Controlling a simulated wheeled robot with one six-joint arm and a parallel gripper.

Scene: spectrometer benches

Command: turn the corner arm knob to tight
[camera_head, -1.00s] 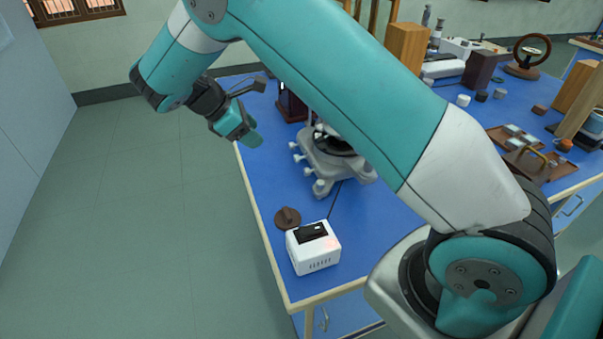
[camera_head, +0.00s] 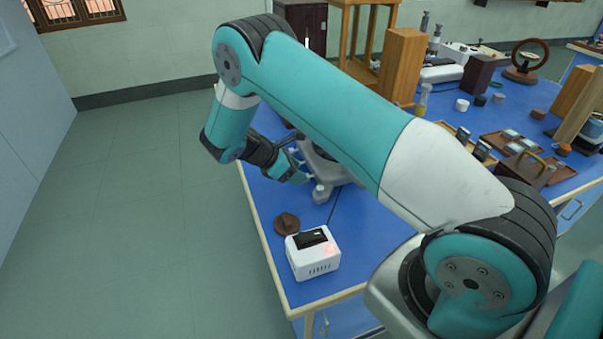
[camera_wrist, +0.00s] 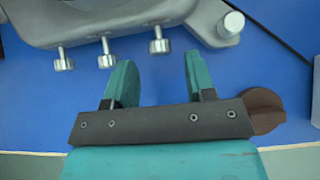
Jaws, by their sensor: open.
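The grey spectrometer base (camera_head: 330,172) stands on the blue bench, partly hidden by my arm in the head view. In the wrist view its grey casting (camera_wrist: 100,18) spans the top, with three small metal knobs on stems: a left knob (camera_wrist: 63,63), a middle knob (camera_wrist: 106,59) and a right knob (camera_wrist: 159,46). A larger pale cylinder (camera_wrist: 231,24) sits at the end of the corner arm (camera_wrist: 208,22). I cannot tell which is the corner arm knob. My gripper (camera_wrist: 157,65) is open and empty, its teal fingers pointing at the base, just short of the right knob. It also shows in the head view (camera_head: 292,170).
A brown round piece (camera_head: 287,223) and a white box (camera_head: 313,255) with a black top lie near the bench's front left edge. Wooden blocks, trays and a wheel-shaped stand (camera_head: 526,60) fill the far right. The floor left of the bench is clear.

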